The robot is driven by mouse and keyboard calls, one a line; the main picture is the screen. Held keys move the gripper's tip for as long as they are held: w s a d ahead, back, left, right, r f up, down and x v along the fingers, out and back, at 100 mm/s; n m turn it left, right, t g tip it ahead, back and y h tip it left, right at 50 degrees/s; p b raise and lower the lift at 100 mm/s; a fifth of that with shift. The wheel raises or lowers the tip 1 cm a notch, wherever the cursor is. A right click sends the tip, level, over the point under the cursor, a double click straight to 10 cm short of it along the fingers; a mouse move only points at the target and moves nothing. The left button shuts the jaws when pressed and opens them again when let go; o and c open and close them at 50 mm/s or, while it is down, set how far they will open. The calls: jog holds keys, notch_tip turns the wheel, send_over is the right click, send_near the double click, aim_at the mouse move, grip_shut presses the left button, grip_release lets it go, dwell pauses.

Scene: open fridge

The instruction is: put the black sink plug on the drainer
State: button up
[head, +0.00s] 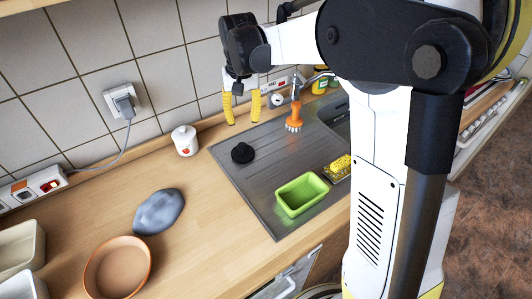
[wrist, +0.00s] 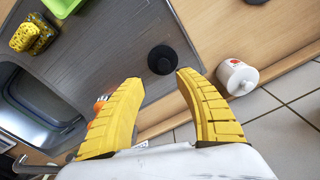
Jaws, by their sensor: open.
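The black sink plug (head: 242,153) is a round black disc with a raised knob. It rests on the grey metal drainer (head: 258,190), near its back left corner. My gripper (head: 243,121), with yellow fingers, is open and empty above the back of the drainer, pointing down. In the wrist view, the plug (wrist: 163,60) shows just beyond the gap between my open fingertips (wrist: 160,77), apart from them. The drainer (wrist: 110,45) fills the middle of that view.
A green tray (head: 302,194), a yellow sponge (head: 341,163) and an orange brush (head: 294,118) are around the drainer and sink. A white lidded jar (head: 185,141) stands left of the drainer. A grey-blue object (head: 159,211) and a terracotta bowl (head: 118,267) are on the wooden counter.

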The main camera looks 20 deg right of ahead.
jog(key=s+r+n+t, duration=0.1)
jog(key=s+r+t, duration=0.35)
jog(key=s, duration=0.95)
jog(key=s+n+t, duration=0.1)
jog(key=s+t, duration=0.1)
jog(key=s, duration=0.8)
jog(key=shift+f, duration=0.45)
